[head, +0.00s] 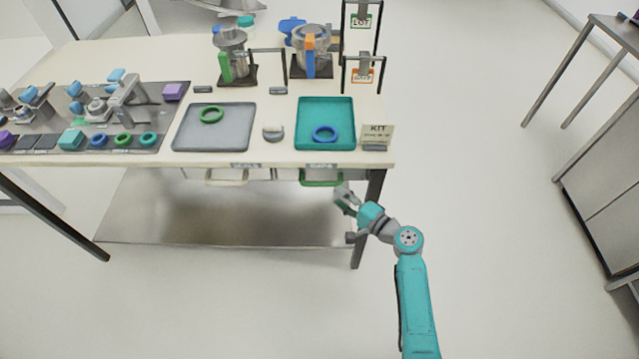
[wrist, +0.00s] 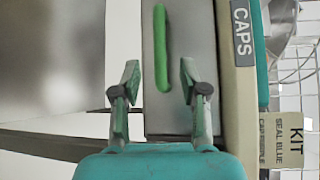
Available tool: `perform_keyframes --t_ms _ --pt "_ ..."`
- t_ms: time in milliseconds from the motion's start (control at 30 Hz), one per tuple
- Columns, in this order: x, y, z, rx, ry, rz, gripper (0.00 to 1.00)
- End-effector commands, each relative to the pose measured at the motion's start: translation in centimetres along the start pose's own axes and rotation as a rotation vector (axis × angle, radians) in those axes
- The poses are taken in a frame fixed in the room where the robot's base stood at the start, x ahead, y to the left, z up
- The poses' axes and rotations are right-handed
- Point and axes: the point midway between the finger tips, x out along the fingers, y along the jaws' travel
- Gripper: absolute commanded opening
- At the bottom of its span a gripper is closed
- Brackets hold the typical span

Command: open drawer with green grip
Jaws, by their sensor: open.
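The drawer with the green grip (head: 321,182) is under the table's front edge at the right, below a label. In the wrist view the green grip (wrist: 161,48) is a bar on the grey drawer front (wrist: 188,60), beside a label reading CAPS (wrist: 242,32). The drawer looks shut. My gripper (head: 345,198) is just right of the grip in the head view. In the wrist view my gripper (wrist: 158,85) is open, with a finger on each side of the grip's near end. Nothing is held. I cannot tell whether a finger touches the grip.
Another drawer with a pale grip (head: 227,181) is to the left. The table (head: 285,157) carries a grey tray (head: 185,140), a teal tray (head: 302,140) and a KIT sign (head: 377,131). A table leg (head: 368,215) stands close to my gripper.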

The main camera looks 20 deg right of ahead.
Motion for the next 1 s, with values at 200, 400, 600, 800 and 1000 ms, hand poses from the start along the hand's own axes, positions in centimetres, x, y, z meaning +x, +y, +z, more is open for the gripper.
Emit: perform_keyframes --t_ms 200,400,600,800,1000 --pt "4.0 -0.1 0.1 -0.002 -0.002 0.001 0.43" --pt "7.1 0.0 0.1 -0.001 -0.002 0.001 0.43" --pt "8.8 0.0 0.1 -0.002 0.000 0.001 0.43" --pt "9.1 0.1 0.1 -0.002 0.001 0.002 0.43" --pt "9.1 0.1 0.1 -0.002 0.001 0.002 0.31"
